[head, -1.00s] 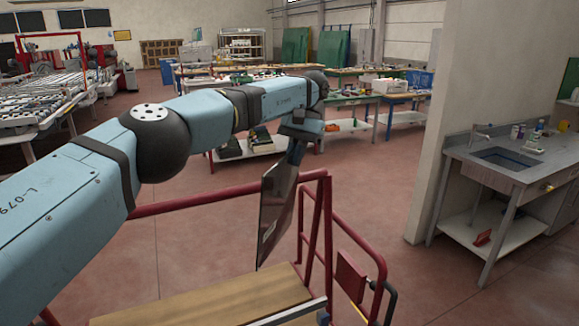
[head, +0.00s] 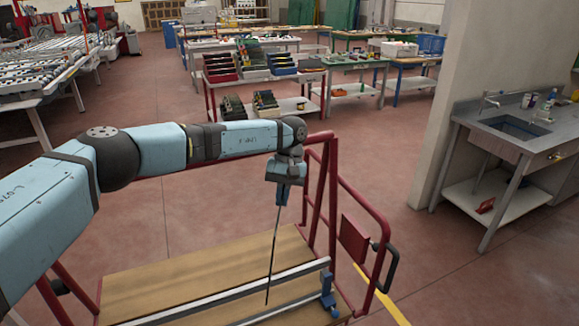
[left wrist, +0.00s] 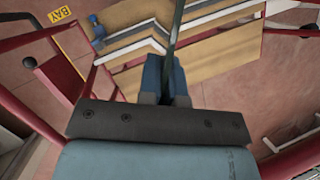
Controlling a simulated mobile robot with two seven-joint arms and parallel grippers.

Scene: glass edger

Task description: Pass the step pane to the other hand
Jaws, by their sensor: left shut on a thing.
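The step pane (head: 272,255) is a thin dark sheet, seen nearly edge-on in the head view. It hangs down from my left gripper (head: 283,186), which is shut on its upper edge. The pane hangs over the red-framed cart with a wooden deck (head: 210,262); I cannot tell whether its lower end touches the cart. In the left wrist view the pane (left wrist: 178,25) runs up as a dark narrow strip from between the fingers of my left gripper (left wrist: 166,88). My right gripper shows in neither view.
A pale rail (head: 240,292) crosses the cart deck. The cart's red side frame (head: 365,205) stands just right of the pane. A sink bench (head: 520,150) stands at the right beside a wall. Worktables with bins (head: 252,62) are at the back. Open floor lies between.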

